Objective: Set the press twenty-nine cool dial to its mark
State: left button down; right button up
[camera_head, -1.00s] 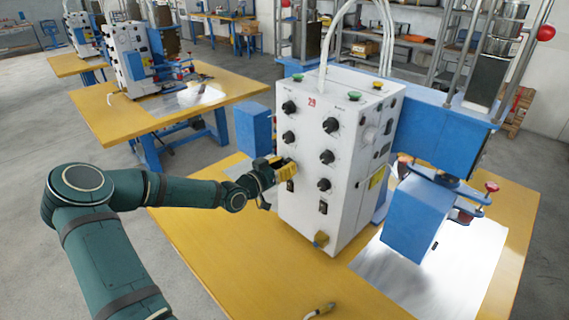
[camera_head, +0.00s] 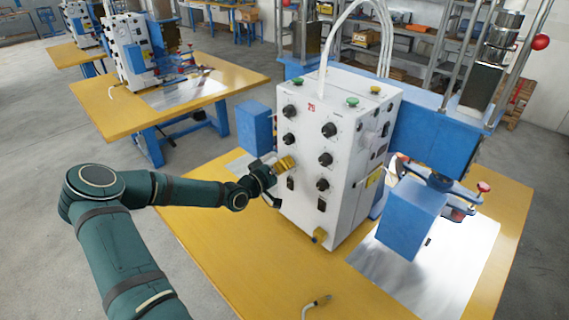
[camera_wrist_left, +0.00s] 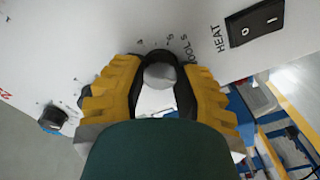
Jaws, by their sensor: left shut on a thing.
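The white press box (camera_head: 305,210) with the red number 29 stands on a yellow table, with black dials in two columns on its front. My left gripper (camera_head: 287,163) is at the lower dial of the left column, above a black switch (camera_head: 290,183), and its yellow fingers hide that dial in the head view. In the left wrist view my gripper (camera_wrist_left: 158,82) is shut on the cool dial (camera_wrist_left: 160,75), with a finger on either side. The "COOL S" lettering and some scale marks show beside it; the dial's pointer is not visible. My right gripper is out of view.
The HEAT switch (camera_wrist_left: 256,19) is close to the fingers in the wrist view. Another dial (camera_wrist_left: 52,118) is at the left. A blue clamp block (camera_head: 412,220) stands right of the box over a metal sheet (camera_head: 440,270). A cable end (camera_head: 318,304) lies on the table's front.

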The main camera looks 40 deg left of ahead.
pick_arm(q)
jog(key=shift+r+n, duration=0.15)
jog(key=shift+n, duration=0.25)
jog(key=c, duration=0.6)
grip_release()
jog(key=shift+w, duration=0.1)
jog(key=s+a, duration=0.1)
jog(key=s, duration=1.1)
